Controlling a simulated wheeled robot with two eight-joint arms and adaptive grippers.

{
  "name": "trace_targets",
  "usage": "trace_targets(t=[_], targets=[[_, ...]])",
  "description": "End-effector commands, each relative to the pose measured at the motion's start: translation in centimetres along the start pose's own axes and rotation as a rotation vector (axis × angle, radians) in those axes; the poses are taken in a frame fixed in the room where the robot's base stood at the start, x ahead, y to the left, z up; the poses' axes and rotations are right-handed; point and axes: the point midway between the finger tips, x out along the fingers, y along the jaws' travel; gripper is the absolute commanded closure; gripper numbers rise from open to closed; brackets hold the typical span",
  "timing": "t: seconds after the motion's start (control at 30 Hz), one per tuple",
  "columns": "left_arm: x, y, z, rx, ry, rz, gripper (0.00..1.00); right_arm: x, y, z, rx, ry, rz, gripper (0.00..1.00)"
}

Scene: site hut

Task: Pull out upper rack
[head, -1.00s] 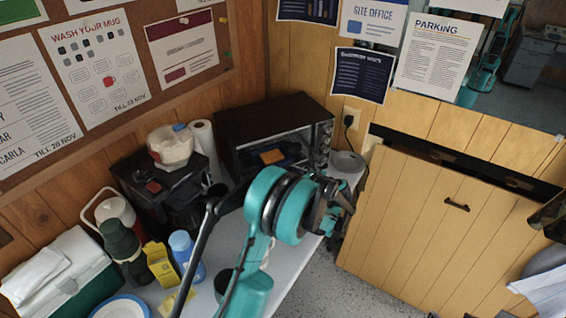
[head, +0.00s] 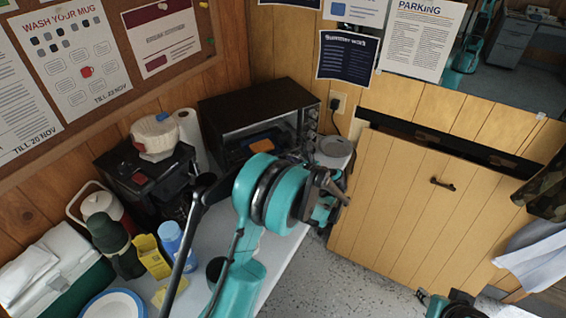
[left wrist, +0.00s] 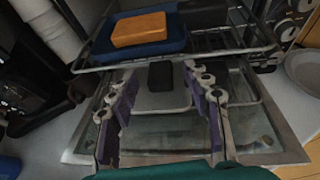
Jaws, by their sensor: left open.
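The black toaster oven (head: 258,104) stands at the back of the counter with its front open. In the left wrist view, a wire rack (left wrist: 245,52) at the oven mouth carries a blue tray (left wrist: 112,48) with an orange block (left wrist: 139,29) on it. Below it the glass door (left wrist: 255,130) lies lowered. My left gripper (head: 328,199) is at the oven's front right in the head view. In the left wrist view its purple-padded fingers (left wrist: 162,82) are apart, below the rack edge in the picture, with nothing clearly gripped. My right gripper (head: 448,304) is partly in view at the bottom edge.
A coffee maker (head: 150,180), a paper towel roll (head: 190,138), a blue bottle (head: 173,242), a yellow box (head: 152,257) and a green flask (head: 116,245) crowd the counter's left. A grey round dish (head: 334,147) sits right of the oven. A wooden half-wall (head: 400,210) stands to the right.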

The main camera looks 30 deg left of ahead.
Motion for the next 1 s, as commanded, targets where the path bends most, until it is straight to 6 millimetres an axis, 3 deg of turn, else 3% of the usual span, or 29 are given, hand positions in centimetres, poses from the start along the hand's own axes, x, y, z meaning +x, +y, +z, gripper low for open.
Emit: trace_targets(t=[0.3, 0.5, 0.7, 1.0], targets=[[-6.7, -0.1, 0.0, 0.002, 0.000, -0.004, 0.51, 0.0, 0.0, 0.0, 0.000, 0.000, 0.000, 0.65], [-10.0, -0.1, 0.0, 0.001, 0.001, -0.002, 0.51, 0.0, 0.0, 0.0, 0.000, 0.000, 0.000, 0.65], [-11.2, 0.0, 0.0, 0.000, 0.000, 0.000, 0.51, 0.0, 0.0, 0.0, 0.000, 0.000, 0.000, 0.65], [-11.2, 0.0, 0.0, 0.000, 0.000, 0.001, 0.51, 0.0, 0.0, 0.0, 0.000, 0.000, 0.000, 0.65]])
